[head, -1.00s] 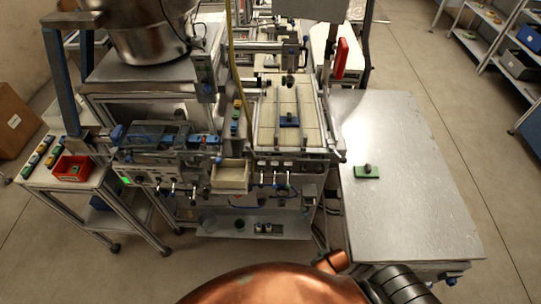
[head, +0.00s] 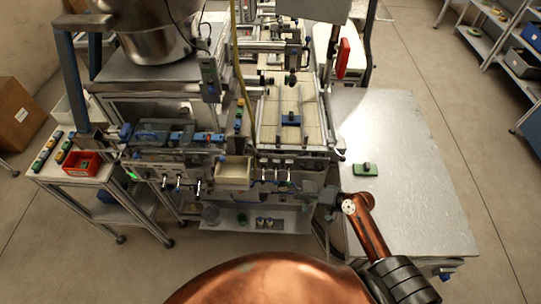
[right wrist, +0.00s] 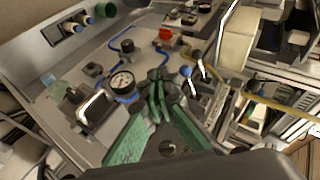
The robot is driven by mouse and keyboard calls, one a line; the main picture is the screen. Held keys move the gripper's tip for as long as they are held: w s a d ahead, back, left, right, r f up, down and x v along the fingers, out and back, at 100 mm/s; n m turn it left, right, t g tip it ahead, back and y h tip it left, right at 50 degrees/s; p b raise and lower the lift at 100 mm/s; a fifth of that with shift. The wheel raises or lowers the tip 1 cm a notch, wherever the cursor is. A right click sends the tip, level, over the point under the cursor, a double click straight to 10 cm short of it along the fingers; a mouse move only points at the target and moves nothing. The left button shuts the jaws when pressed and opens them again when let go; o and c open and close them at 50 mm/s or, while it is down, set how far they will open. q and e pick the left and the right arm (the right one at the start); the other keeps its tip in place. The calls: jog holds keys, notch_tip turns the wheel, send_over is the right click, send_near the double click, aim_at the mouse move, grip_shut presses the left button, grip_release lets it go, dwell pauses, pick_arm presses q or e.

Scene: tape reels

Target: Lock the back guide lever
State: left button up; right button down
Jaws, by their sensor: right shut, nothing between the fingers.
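My right gripper (head: 326,197) is at the front right corner of the machine, left of the metal table. In the right wrist view its green fingers (right wrist: 157,85) are together and empty. They are over a grey panel (right wrist: 75,65), close to a round gauge (right wrist: 122,82). Small metal levers (right wrist: 200,72) stand just right of the fingertips, apart from them as far as I can see. Levers also show along the machine's front (head: 277,175) in the head view. I cannot tell which one is the back guide lever. My left gripper is not in view.
A metal table (head: 415,200) at the right holds a green plate with a knob (head: 365,169). A cream bin (head: 234,172) sits at the machine's front. A red bin (head: 82,163) is on the left side table. Blue tubing (right wrist: 128,99) runs across the panel.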

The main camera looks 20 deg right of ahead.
jog(key=w+d+r+m+t+y, duration=0.1)
jog(key=w+d+r+m+t, duration=0.1)
jog(key=r, duration=0.4)
jog(key=w+d+r+m+t+y, duration=0.1)
jog(key=w+d+r+m+t, duration=0.1)
jog(key=w+r, duration=0.3)
notch_tip(320, 180, up, 2)
jog(key=shift+w+r, duration=0.15)
jog(key=shift+w, duration=0.15)
jog(key=p, duration=0.2)
send_near(256, 151)
jog(key=w+d, duration=0.2)
jog(key=d, duration=0.1)
jog(key=a, duration=0.1)
jog(key=a+f+p, duration=0.1)
jog(key=a, duration=0.1)
jog(key=w+a, duration=0.1)
jog(key=shift+w+a+f+p, duration=0.1)
jog(key=shift+a+f+p, duration=0.15)
jog(key=shift+p, duration=0.05)
